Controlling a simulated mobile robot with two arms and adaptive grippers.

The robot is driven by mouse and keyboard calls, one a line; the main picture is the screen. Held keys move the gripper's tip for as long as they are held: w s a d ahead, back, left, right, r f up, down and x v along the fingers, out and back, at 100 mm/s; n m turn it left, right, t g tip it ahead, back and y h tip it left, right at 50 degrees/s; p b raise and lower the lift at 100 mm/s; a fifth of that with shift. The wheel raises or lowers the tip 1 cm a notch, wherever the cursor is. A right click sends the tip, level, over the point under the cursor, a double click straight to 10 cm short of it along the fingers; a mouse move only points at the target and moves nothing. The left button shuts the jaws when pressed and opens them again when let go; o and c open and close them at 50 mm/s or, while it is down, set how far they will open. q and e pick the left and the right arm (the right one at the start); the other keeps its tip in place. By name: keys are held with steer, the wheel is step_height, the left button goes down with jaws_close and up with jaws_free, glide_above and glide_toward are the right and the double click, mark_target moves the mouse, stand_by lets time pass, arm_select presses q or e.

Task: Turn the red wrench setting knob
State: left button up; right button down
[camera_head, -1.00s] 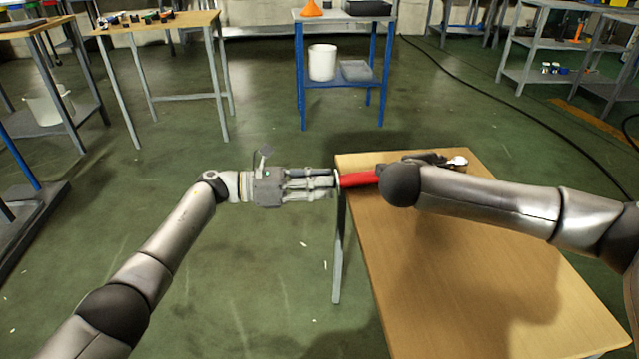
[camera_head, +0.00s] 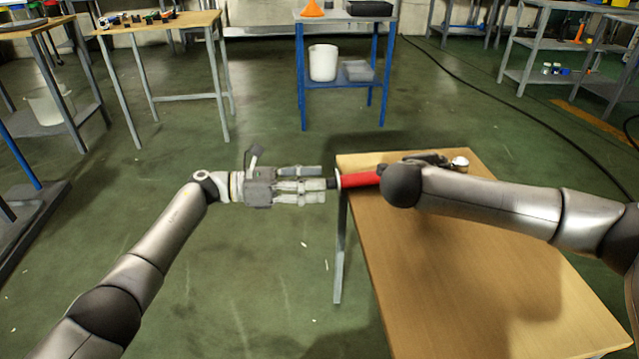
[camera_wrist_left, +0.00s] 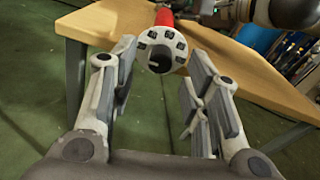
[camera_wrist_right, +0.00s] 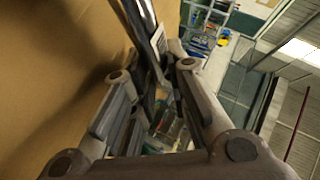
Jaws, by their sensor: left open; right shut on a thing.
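The wrench's red handle (camera_head: 360,180) lies along the back left edge of the wooden table, its end pointing left toward my left gripper. In the left wrist view the handle (camera_wrist_left: 164,16) ends in a pale round knob (camera_wrist_left: 144,48) with dark marks around a dark centre. My left gripper (camera_head: 326,184) is open, its fingertips just left of the knob in the head view, with nothing held. My right gripper (camera_wrist_right: 170,75) is shut on the wrench's metal part, seen in the right wrist view; in the head view my right arm hides most of that grip.
The wooden table (camera_head: 470,270) is mostly bare toward the front. A blue-framed cart (camera_head: 302,95) with a white bucket (camera_head: 323,62) stands behind. Another table (camera_head: 160,25) is at the back left. Floor left of the wooden table is open.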

arm_select(q)
steer(key=a, duration=1)
steer(key=shift+s+r, duration=0.25)
arm_select(e)
steer(key=c, duration=1.3)
jaws_free()
steer(key=v, duration=1)
steer(key=shift+a+r, duration=0.2)
steer(key=shift+s+a+r, duration=0.2)
steer(key=shift+s+a, duration=0.15)
steer(key=shift+s, duration=0.4)
